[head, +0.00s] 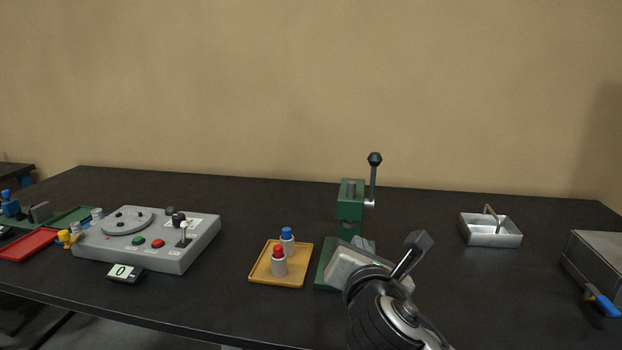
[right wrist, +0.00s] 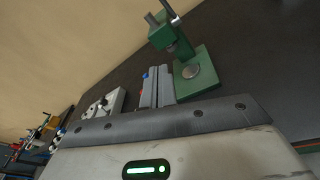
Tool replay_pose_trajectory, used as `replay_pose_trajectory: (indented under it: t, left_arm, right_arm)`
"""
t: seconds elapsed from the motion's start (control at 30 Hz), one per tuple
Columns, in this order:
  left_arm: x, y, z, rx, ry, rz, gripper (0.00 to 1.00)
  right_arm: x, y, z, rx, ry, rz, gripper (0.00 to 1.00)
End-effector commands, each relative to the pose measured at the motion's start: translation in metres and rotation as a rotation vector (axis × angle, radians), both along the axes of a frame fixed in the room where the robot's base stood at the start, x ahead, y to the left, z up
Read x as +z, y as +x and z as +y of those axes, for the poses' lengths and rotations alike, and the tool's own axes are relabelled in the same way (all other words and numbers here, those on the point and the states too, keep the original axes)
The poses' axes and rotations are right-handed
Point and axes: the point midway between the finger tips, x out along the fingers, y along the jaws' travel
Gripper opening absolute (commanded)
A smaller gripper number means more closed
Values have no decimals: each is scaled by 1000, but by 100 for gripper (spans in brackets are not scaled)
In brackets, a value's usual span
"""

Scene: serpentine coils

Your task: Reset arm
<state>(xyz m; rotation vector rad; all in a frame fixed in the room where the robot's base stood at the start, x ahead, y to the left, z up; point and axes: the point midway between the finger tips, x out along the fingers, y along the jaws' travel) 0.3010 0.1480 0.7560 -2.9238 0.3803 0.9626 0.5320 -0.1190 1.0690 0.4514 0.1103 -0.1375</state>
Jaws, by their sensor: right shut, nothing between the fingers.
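My right gripper (head: 364,243) comes in from the bottom right of the head view, in front of the green press. Its two fingers are shut together with nothing between them, and they also show in the right wrist view (right wrist: 157,86). The green press (head: 350,207) stands upright with its dark lever (head: 374,180) pointing up on its right side. My gripper hides part of the press base in the head view. In the right wrist view the press (right wrist: 172,38) and its round plate stand ahead, right of the fingers. My left gripper is not in view.
An orange tray (head: 262,278) holds a red-capped and a blue-capped cylinder left of the press. A grey control box (head: 194,245) and red tray (head: 27,244) lie further left. A metal bin (head: 491,240) and grey box (head: 594,259) stand right, with clear table between.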

Motion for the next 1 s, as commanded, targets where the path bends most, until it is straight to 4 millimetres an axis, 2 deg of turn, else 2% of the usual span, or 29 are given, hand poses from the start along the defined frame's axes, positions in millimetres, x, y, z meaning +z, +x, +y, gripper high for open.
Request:
replay_pose_trajectory:
  t: [0.03,0.2,0.27,0.3,0.4,0.5,0.6,0.7,0.8,1.0]
  left_arm:
    - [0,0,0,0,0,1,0]
    - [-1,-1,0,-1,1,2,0]
    - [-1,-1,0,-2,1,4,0]
    - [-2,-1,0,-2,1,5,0]
    - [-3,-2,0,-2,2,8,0]
    - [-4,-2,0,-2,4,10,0]
    - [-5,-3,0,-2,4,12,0]
    - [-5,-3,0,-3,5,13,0]
    - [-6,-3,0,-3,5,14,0]
    - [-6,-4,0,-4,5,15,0]
  right_arm:
    - [-40,-8,5,18,177,73,0]
    - [-146,-50,16,-43,873,273,0]
    - [-180,-71,16,-114,1118,335,0]
    - [-200,-86,15,-174,1279,370,0]
    - [-246,-128,8,-356,1665,428,0]
    - [-279,-169,-3,-555,1989,432,0]
    - [-300,-202,-15,-724,2224,401,0]
    - [-311,-223,-24,-834,2366,363,0]
    - [-316,-232,-28,-884,2431,339,0]
    - [-316,-233,-29,-892,2443,336,0]
